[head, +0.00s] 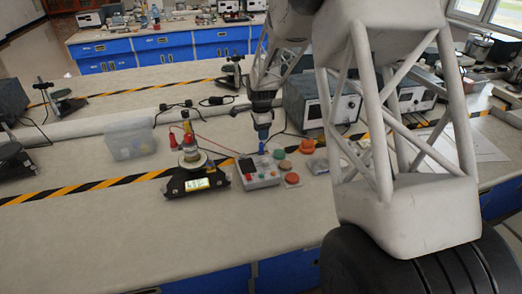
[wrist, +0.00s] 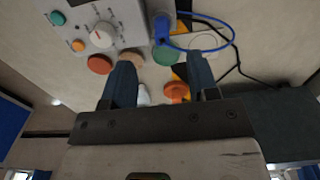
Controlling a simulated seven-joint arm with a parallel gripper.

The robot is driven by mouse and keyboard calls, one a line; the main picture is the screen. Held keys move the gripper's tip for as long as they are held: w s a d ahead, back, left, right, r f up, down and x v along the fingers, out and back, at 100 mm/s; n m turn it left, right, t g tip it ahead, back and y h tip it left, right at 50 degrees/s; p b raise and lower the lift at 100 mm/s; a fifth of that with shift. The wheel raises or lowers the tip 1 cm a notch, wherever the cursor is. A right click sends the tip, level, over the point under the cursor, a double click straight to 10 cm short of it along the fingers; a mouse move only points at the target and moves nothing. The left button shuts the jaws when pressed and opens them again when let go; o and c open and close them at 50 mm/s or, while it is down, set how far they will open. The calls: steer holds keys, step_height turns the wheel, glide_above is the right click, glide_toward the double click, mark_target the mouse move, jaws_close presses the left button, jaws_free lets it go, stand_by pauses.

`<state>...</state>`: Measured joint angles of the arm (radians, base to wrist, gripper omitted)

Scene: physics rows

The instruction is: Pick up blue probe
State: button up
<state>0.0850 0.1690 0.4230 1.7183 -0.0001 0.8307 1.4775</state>
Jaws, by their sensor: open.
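A blue probe (wrist: 160,24) with a looped blue cable (wrist: 215,42) shows at the top middle of the wrist view, beside the grey control box (wrist: 100,20). In the head view a small blue piece, likely the probe (head: 261,149), shows by the grey control box (head: 262,180), just below my gripper (head: 263,133). In the wrist view my gripper (wrist: 161,62) is open, its two dark blue fingers apart with nothing held between them. The probe appears beyond the fingertips; the exact gap is unclear.
Coloured discs, including a green one (wrist: 164,54) and an orange one (wrist: 176,91), lie beside the box. Grey instruments (head: 318,105) stand behind. The front bench is clear.

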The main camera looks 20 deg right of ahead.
mark_target(261, 143)
steer(key=shift+w+f, duration=0.15)
steer(key=shift+f, duration=1.25)
steer(key=shift+d+f, duration=0.1)
steer(key=shift+f, duration=2.5)
jaws_close()
steer(key=shift+r, duration=0.1)
steer(key=shift+r, duration=4.9)
